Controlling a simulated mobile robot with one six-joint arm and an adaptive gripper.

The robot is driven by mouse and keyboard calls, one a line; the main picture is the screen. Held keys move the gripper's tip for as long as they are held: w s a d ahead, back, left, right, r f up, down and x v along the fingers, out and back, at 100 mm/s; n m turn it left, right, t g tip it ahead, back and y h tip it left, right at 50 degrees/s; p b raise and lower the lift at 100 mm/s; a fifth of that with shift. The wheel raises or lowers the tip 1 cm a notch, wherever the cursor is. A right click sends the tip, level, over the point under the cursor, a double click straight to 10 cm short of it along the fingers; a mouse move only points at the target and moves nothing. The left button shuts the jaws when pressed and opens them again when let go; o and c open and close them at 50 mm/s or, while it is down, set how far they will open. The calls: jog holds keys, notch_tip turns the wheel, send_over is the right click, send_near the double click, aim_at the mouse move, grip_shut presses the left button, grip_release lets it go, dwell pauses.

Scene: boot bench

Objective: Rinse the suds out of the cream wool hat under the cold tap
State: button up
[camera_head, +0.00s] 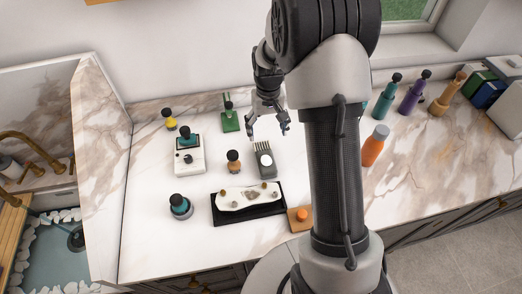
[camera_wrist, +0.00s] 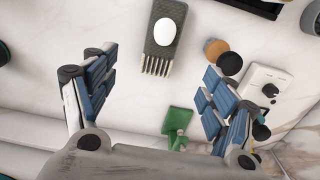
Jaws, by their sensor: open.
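I cannot make out a cream wool hat with certainty. A cream, flat, irregular piece (camera_head: 240,199) with small brown lumps lies on a black tray (camera_head: 247,220) on the counter; I cannot tell what it is. A brass tap (camera_head: 22,137) arches at the far left, above a basin of teal water (camera_head: 40,258) edged with white lumps. My gripper (camera_head: 268,128) is open and empty above the back of the counter. In the wrist view its spread fingers (camera_wrist: 158,72) have only counter and loose items beyond them.
A grey brush-like item with a white oval (camera_head: 265,160) lies below my gripper, with a green item (camera_head: 230,121) to its left. A white box (camera_head: 188,160) and small knobbed pieces stand left. Several bottles (camera_head: 411,95) stand right. A marble panel (camera_head: 98,170) separates counter and basin.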

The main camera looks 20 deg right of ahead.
jog(key=b, duration=0.1)
send_near(265, 158)
jog(key=f, duration=0.3)
jog(key=d+f, duration=0.1)
jog(key=f, duration=0.1)
jog(key=shift+f, duration=0.15)
jog(key=shift+a+f+b, duration=0.2)
jog(key=shift+f, duration=1.15)
jog(key=shift+a+f+b, duration=0.15)
jog(key=shift+a+f, duration=0.05)
jog(key=shift+f, duration=1.15)
jog(key=c, duration=1.3)
jog(key=shift+o, duration=0.2)
jog(key=shift+r, duration=0.1)
